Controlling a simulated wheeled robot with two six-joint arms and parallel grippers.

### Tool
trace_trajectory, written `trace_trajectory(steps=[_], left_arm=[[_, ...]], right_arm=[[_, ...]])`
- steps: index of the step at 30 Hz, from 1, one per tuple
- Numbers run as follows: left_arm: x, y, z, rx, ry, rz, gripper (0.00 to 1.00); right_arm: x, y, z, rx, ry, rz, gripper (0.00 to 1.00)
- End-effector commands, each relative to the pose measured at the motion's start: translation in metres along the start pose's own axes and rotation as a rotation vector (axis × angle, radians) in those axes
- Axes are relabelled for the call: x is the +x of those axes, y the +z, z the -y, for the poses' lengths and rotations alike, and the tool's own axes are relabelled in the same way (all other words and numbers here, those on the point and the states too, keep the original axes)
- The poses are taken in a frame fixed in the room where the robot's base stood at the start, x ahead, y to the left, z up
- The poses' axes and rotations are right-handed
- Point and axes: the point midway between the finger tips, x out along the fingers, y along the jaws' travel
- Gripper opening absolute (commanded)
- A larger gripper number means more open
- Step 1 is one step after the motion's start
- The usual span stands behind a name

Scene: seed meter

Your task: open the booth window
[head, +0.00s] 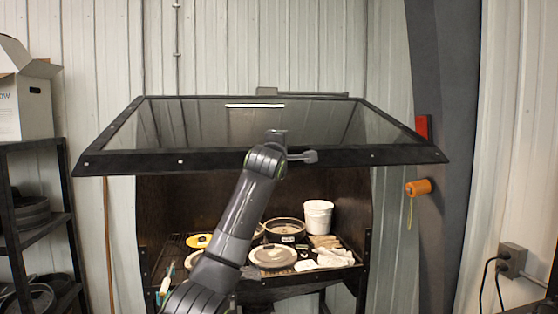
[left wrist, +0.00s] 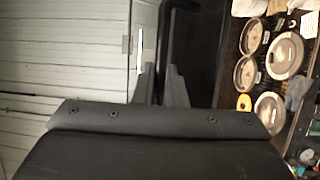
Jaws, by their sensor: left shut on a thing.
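The booth window (head: 190,160) is a dark-framed glass panel. It is raised and tilted outward above the booth's open front, its near frame edge toward me. My left gripper (head: 277,135) is at the middle of that near edge, with my arm reaching up to it from below. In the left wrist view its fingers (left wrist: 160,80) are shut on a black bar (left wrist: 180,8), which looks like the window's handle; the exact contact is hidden. My right gripper is in neither view.
Inside the booth (head: 160,210) are a white bucket (head: 318,217), round pans (head: 272,256), a yellow disc (head: 198,240) and cloths. A shelf (head: 40,236) with a cardboard box (head: 24,95) stands left. An orange object (head: 418,187) hangs on the right post.

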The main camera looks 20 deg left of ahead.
Motion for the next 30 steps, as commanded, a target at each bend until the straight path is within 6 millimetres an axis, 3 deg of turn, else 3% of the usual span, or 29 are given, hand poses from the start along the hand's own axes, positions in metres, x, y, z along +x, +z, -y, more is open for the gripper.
trace_trajectory(steps=[16, 17, 21, 30], left_arm=[[0.0018, -0.0007, -0.0062, -0.005, -0.016, -0.003, 0.0], [0.0018, -0.0007, -0.0061, -0.005, -0.016, -0.003, 0.15], [0.0018, -0.0004, -0.0062, -0.005, -0.015, -0.002, 0.32], [0.0007, 0.0, -0.0057, -0.005, -0.015, -0.002, 0.32]], right_arm=[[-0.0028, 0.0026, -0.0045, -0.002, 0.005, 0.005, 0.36], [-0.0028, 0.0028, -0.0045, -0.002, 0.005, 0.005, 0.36], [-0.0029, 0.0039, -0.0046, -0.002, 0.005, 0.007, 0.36], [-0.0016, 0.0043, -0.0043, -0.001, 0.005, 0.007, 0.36]])
